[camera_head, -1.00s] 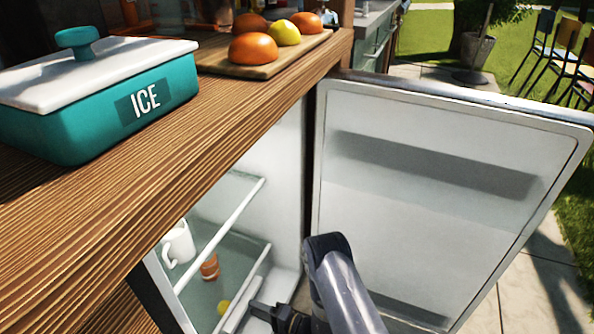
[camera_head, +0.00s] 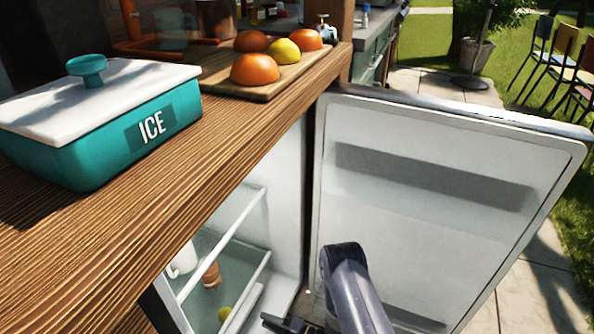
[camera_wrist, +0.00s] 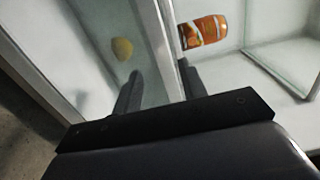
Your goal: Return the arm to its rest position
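My gripper (camera_head: 288,324) is low at the open front of a small fridge, partly cut off by the bottom edge of the head view. In the wrist view my gripper (camera_wrist: 160,80) has its two dark fingers apart, with nothing held between them. My arm (camera_head: 350,285) rises in front of the open fridge door (camera_head: 430,190). Inside the fridge are an orange-brown labelled jar (camera_wrist: 203,32), a yellow round fruit (camera_wrist: 122,49) and a white mug or jug (camera_head: 183,260).
The fridge door stands wide open at right, close to my arm. A glass shelf with a white front edge (camera_head: 225,240) crosses the fridge. The wooden counter (camera_head: 190,150) overhangs it, carrying a teal ICE box (camera_head: 100,145) and a board (camera_head: 270,88) with fruit.

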